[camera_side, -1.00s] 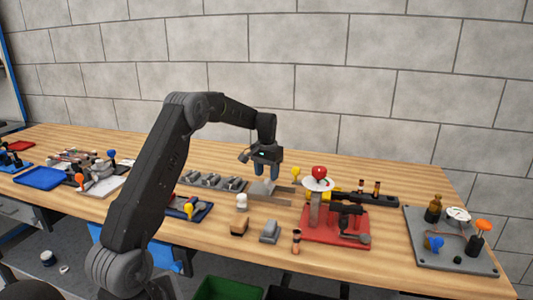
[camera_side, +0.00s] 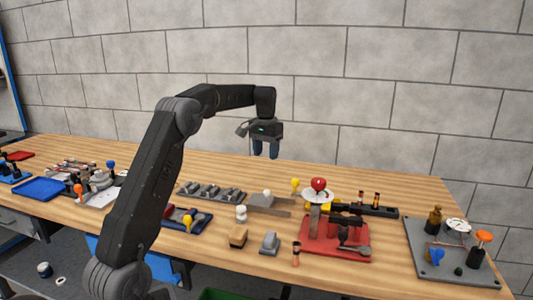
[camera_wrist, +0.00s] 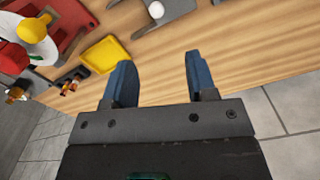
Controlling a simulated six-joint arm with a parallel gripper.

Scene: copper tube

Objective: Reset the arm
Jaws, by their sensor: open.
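My gripper (camera_side: 266,149) hangs above the back part of the wooden bench in the side view, pointing down. In the wrist view my gripper (camera_wrist: 160,80) shows its two blue fingers spread apart, with only bare bench top between and beyond them. Nothing is held.
The wooden bench (camera_side: 345,274) carries a red fixture (camera_side: 325,251) with a red ball, a grey plate (camera_side: 420,262) at right, a row of grey blocks (camera_side: 212,193), and a blue tray (camera_side: 40,189) at left. The air around my gripper is clear.

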